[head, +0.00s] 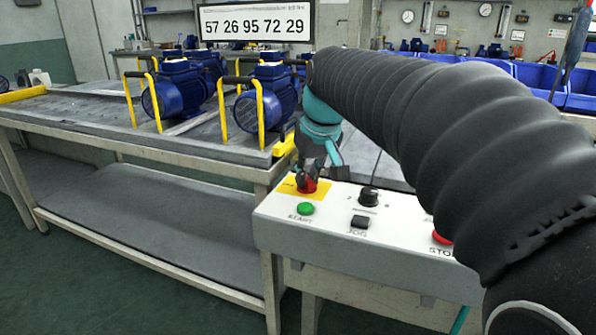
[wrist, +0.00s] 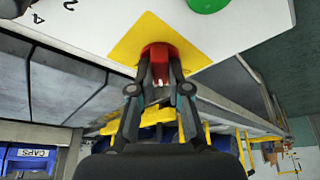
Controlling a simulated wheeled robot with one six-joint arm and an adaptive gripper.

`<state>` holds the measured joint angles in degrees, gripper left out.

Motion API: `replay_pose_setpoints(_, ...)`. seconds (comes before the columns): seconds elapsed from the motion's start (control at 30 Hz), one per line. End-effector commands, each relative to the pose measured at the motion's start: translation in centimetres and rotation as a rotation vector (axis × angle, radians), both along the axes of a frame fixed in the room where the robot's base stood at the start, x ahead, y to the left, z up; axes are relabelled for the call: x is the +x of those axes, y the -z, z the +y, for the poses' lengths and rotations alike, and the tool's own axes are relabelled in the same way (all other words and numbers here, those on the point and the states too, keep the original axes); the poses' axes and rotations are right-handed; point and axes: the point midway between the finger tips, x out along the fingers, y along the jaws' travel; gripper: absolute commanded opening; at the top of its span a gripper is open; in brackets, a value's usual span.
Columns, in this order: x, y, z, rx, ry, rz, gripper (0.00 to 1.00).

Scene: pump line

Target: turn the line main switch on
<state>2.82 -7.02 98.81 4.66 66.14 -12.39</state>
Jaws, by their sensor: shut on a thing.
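The line main switch is a red rotary handle (head: 308,185) on a yellow plate (head: 290,189) at the far left corner of the white control panel (head: 330,222). In the wrist view the red handle (wrist: 160,58) sits on its yellow plate (wrist: 190,59) with my gripper's fingers on both sides of it. My gripper (head: 309,178) comes down onto the switch from above and is shut on the red handle; it also shows in the wrist view (wrist: 159,88). The fingers partly cover the handle, and I cannot read its position marks.
Near the switch are a green START button (head: 306,208), a black selector knob (head: 369,195), a black JOG button (head: 360,221) and a red stop button (head: 441,238). Blue pumps (head: 178,92) with yellow guards stand on the conveyor at left. My dark sleeved arm covers the panel's right side.

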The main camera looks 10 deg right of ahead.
Motion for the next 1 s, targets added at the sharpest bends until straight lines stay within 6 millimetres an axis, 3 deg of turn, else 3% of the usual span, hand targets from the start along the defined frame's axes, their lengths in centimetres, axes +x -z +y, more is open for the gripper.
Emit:
replay_pose_setpoints(0.6, 0.09, -0.09, 0.37, 0.000, 0.553, -0.002, 0.00)
replay_pose_setpoints(1.0, 0.13, -0.04, 0.39, 0.002, 0.754, 0.000, 0.00)
